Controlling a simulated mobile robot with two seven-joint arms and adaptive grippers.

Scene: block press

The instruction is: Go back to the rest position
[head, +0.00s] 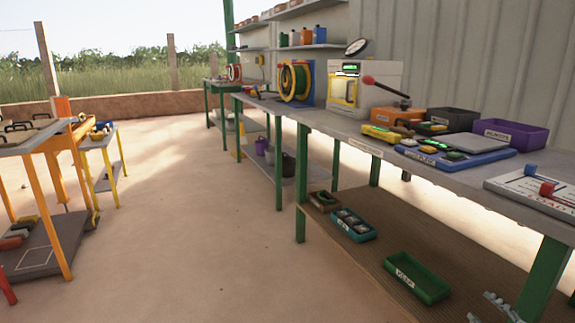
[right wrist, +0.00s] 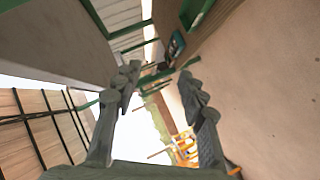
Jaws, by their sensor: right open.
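My right gripper (head: 484,307) shows at the bottom right of the head view, over the brown lower shelf from this viewpoint and cut off by the frame. In the right wrist view its two grey fingers (right wrist: 160,85) stand wide apart with nothing between them. My left gripper is in neither view. The workbench (head: 345,130) runs along the right side, with the press (head: 372,86) and its red-knobbed lever on top.
A blue tray (head: 487,158), an orange bin (head: 392,116), a black bin (head: 455,117) and a purple bin (head: 517,135) sit on the bench. A green tray (head: 417,279) lies on the lower shelf. Orange-legged tables (head: 75,140) stand left. The floor between is clear.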

